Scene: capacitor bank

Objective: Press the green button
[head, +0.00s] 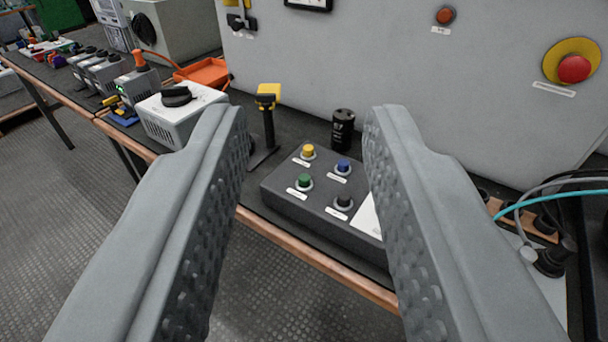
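The green button (304,181) sits at the front left of a dark grey control box (325,222) on the bench. A yellow button (308,151) is behind it, a blue button (343,166) is at the back right and a black button (343,202) at the front right. Each has a small white label. My gripper (308,128) is open and empty, with its two ridged grey fingers on either side of the box in the picture. The fingers appear nearer the camera than the box and apart from it. The right finger hides the box's right end.
A white unit with a black knob (178,112) is at left. A grey panel rises behind, with a red emergency button (573,68). Cables (560,200) lie at right.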

